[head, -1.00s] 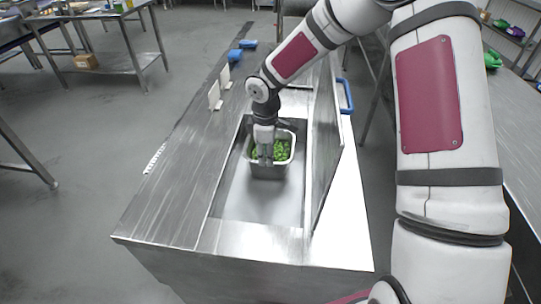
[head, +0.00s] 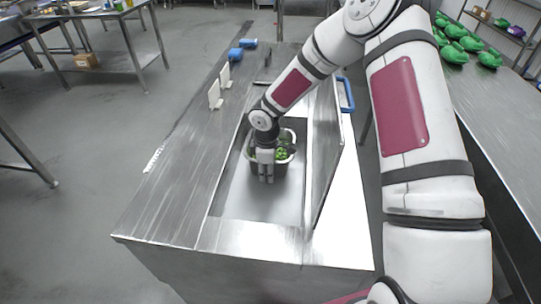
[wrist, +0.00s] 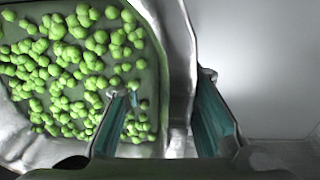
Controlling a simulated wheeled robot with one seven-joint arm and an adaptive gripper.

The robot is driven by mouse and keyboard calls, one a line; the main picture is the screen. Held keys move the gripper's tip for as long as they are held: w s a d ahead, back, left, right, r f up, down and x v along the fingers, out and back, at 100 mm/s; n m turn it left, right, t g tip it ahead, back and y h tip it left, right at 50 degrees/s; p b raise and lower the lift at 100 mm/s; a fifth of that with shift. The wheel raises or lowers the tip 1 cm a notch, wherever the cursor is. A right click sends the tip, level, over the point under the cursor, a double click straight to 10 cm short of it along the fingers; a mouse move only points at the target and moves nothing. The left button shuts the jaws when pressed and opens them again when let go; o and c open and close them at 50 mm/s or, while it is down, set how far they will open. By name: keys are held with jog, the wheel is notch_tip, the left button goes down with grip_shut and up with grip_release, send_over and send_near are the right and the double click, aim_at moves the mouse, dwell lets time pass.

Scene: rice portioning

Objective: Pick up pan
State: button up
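The pan (head: 282,169) is a metal container holding green, ball-like pieces. It sits inside the open recessed well of the steel counter. My gripper (head: 266,180) points down at the pan's near side in the head view. In the wrist view, the pan's wall (wrist: 181,75) runs between the two fingers of my gripper (wrist: 160,120). The left finger is on the inside over the green pieces and the right finger is outside the wall. The fingers are apart, with a visible gap between the left finger and the wall. The fingertips' depth is hard to tell.
The steel counter (head: 178,185) surrounds the well, whose floor (head: 255,205) is bare in front of the pan. A raised lid (head: 325,150) with a blue handle (head: 346,95) stands along the right side. White upright pieces (head: 215,95) stand at the far left.

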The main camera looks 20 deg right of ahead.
grip_shut()
jog(key=shift+r, duration=0.1)
